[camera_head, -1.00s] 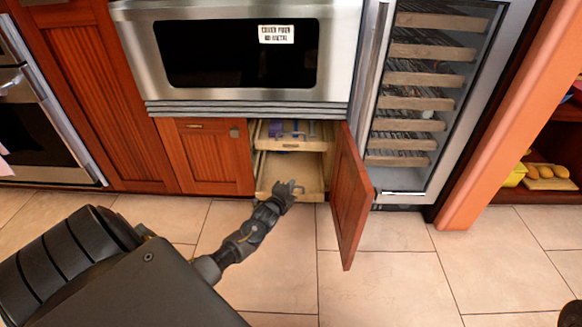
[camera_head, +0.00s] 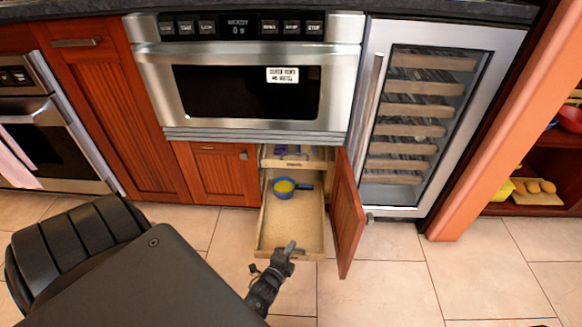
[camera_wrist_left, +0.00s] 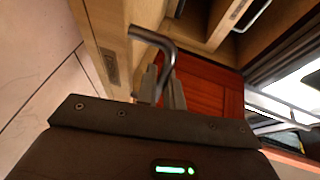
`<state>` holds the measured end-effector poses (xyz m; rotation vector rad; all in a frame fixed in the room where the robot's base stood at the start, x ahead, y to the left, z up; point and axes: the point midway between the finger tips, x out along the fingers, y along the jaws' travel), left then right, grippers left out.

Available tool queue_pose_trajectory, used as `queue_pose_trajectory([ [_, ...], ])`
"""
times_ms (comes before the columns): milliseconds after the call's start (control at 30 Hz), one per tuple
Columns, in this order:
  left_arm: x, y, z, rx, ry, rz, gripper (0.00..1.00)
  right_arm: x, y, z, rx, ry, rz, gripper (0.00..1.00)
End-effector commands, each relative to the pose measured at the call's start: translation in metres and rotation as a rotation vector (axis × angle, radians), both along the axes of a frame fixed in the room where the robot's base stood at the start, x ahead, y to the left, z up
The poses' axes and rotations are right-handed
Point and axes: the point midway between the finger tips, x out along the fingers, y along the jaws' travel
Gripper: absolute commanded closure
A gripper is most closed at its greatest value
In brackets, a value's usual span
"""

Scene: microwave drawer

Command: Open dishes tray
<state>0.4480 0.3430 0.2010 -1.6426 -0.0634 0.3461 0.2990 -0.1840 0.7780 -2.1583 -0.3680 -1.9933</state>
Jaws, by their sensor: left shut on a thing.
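The lower wooden dishes tray (camera_head: 292,222) is slid well out of the cabinet below the microwave. A small blue pan (camera_head: 282,195) with yellow inside lies toward its back. My left gripper (camera_head: 284,254) is at the tray's front edge, shut on its handle. In the left wrist view the fingers (camera_wrist_left: 162,88) close on the grey bent metal handle (camera_wrist_left: 158,38), beside the tray's pale wooden front (camera_wrist_left: 103,30). My right gripper is not in view.
An upper tray (camera_head: 290,163) sits inside the cabinet. The red-brown cabinet door (camera_head: 346,215) stands open right of the tray. A microwave (camera_head: 245,85) is above and a glass-fronted cooler (camera_head: 415,120) to the right. Tiled floor (camera_head: 400,285) in front is clear.

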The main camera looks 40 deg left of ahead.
Motion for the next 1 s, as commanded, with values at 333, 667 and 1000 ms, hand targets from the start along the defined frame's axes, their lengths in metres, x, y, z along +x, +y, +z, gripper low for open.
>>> queue_pose_trajectory([
  [333,-0.005,-0.004,0.000,0.001,-0.002,0.001,1.00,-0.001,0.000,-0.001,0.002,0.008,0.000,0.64],
  [667,-0.005,-0.004,0.000,0.000,-0.001,0.000,0.83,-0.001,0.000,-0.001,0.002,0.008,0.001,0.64],
  [1000,-0.005,-0.004,0.015,0.001,-0.002,0.000,0.83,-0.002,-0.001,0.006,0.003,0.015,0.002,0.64],
])
